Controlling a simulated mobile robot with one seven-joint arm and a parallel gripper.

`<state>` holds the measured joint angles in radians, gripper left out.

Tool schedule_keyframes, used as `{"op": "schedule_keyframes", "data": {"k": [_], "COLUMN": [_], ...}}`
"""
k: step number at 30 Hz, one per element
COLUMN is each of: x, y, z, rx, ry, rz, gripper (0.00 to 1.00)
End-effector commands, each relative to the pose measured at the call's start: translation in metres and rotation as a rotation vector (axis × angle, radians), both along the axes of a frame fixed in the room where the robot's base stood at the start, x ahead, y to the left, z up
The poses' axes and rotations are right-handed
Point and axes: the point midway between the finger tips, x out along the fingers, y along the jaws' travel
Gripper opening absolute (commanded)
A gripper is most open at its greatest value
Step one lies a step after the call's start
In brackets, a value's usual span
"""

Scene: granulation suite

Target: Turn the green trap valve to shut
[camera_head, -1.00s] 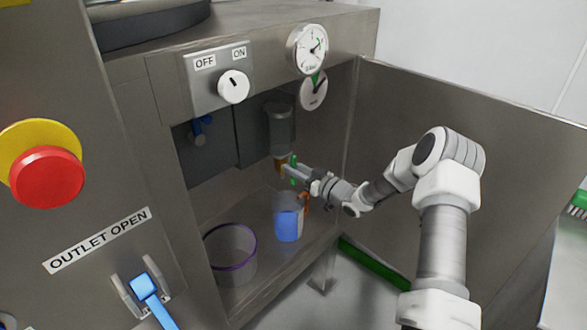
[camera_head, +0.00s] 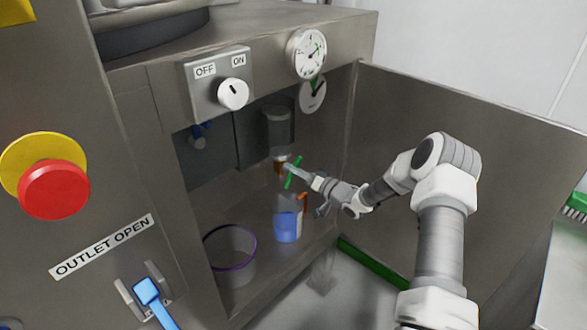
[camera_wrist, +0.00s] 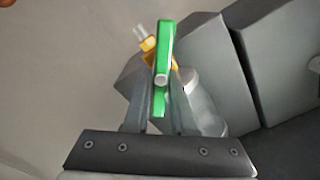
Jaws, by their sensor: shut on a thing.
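The green trap valve handle (camera_head: 293,173) is a bar inside the open cabinet, just below the clear trap jar (camera_head: 279,128) and its amber lower part (camera_head: 280,166). In the head view the bar slants, its top leaning right. My gripper (camera_head: 289,169) reaches in from the right and is shut on the handle. In the wrist view the green handle (camera_wrist: 165,45) stands nearly upright between the fingers (camera_wrist: 161,88), with a yellow-orange fitting (camera_wrist: 149,45) behind it.
A blue container (camera_head: 287,227) stands below my gripper on the cabinet floor, left of an orange part (camera_head: 303,203). A purple-rimmed clear bucket (camera_head: 231,270) is at front left. The open cabinet door (camera_head: 460,130) is behind my arm.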

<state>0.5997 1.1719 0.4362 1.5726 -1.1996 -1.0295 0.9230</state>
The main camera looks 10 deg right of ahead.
Motion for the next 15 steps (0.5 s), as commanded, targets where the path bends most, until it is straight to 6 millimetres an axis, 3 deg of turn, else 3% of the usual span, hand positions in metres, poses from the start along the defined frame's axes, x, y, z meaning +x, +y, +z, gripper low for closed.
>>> {"op": "schedule_keyframes", "data": {"k": [15], "x": [0.0012], "y": [-0.003], "z": [-0.0049], "rx": [0.393], "ry": [0.288], "rz": [-0.001], "gripper": [0.0]}}
